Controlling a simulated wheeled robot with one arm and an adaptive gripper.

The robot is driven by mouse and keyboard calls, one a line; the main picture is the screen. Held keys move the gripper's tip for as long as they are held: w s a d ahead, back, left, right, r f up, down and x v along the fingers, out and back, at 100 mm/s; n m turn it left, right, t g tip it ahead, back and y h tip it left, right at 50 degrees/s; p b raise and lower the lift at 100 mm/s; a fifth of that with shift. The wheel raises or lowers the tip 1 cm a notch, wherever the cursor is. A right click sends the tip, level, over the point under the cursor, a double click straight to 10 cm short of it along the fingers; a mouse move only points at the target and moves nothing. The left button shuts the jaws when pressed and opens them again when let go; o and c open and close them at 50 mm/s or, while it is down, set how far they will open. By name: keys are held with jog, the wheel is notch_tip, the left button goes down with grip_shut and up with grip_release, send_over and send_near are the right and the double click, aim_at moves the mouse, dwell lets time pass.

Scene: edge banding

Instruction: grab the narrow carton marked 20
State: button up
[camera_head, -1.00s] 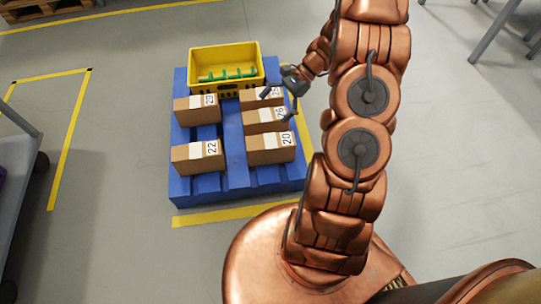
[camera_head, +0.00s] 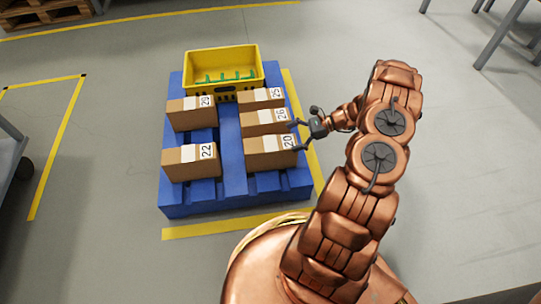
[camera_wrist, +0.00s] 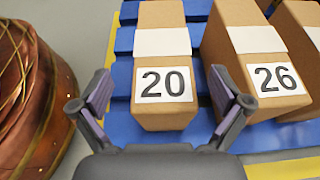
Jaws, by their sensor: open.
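The narrow carton marked 20 (camera_head: 268,153) lies at the front right of the blue pallet. It is brown with a white band and a white number label. In the wrist view the carton marked 20 (camera_wrist: 162,112) lies ahead, between the directions of the two fingers. My gripper (camera_head: 300,136) is open and empty at the pallet's right side, by the labelled end of this carton. In the wrist view my gripper (camera_wrist: 160,95) has its fingers spread wider than the carton; I cannot tell whether they touch it.
The carton marked 26 (camera_wrist: 265,80) stands close to the right of carton 20 in the wrist view. The blue pallet (camera_head: 234,170) also bears a carton marked 25 (camera_head: 255,98), one marked 22 (camera_head: 185,168), another at back left, and a yellow crate (camera_head: 192,75).

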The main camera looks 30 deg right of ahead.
aim_at(276, 143)
jog(key=b+x, duration=0.1)
jog(key=x, duration=0.1)
jog(key=b+x, duration=0.1)
jog(key=x, duration=0.2)
jog(key=shift+w+a+f+b, duration=0.15)
jog(key=shift+w+f+b, duration=0.05)
jog(key=shift+f+b, duration=0.15)
jog(key=shift+w+a, duration=0.25)
jog(key=shift+a, duration=0.15)
jog(key=c, duration=1.8)
jog(key=shift+o, duration=0.2)
